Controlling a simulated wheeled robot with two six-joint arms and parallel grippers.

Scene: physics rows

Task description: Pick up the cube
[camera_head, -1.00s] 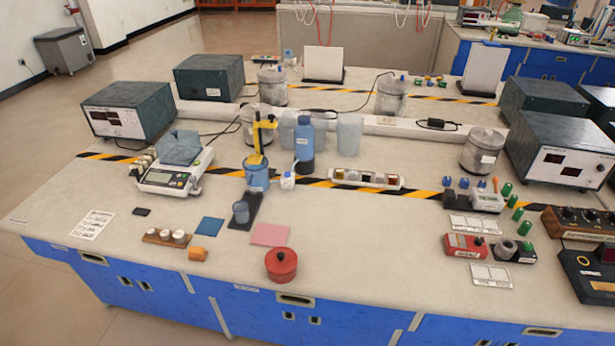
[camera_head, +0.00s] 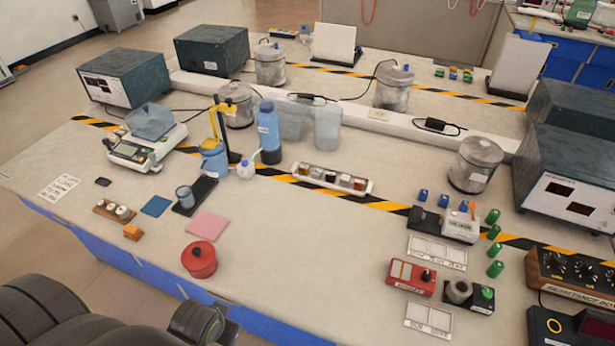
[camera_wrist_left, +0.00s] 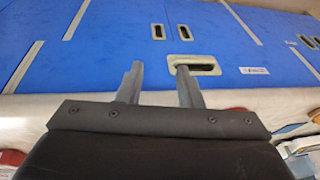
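A white tray (camera_head: 312,183) in the middle holds several small cube-like blocks of different colours. Small blue blocks (camera_head: 443,201) stand at the right. My left arm comes in at the lower left of the head view, before the bench front. In the left wrist view my left gripper (camera_wrist_left: 157,82) has two fingers apart with nothing between them, facing the blue cabinet front. My right gripper is not in view.
A red lidded pot (camera_head: 200,260) stands near the front edge, close to my left arm. A pink sheet (camera_head: 208,225), a blue sheet (camera_head: 156,206) and a scale (camera_head: 140,155) lie nearby. The front middle of the bench is clear.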

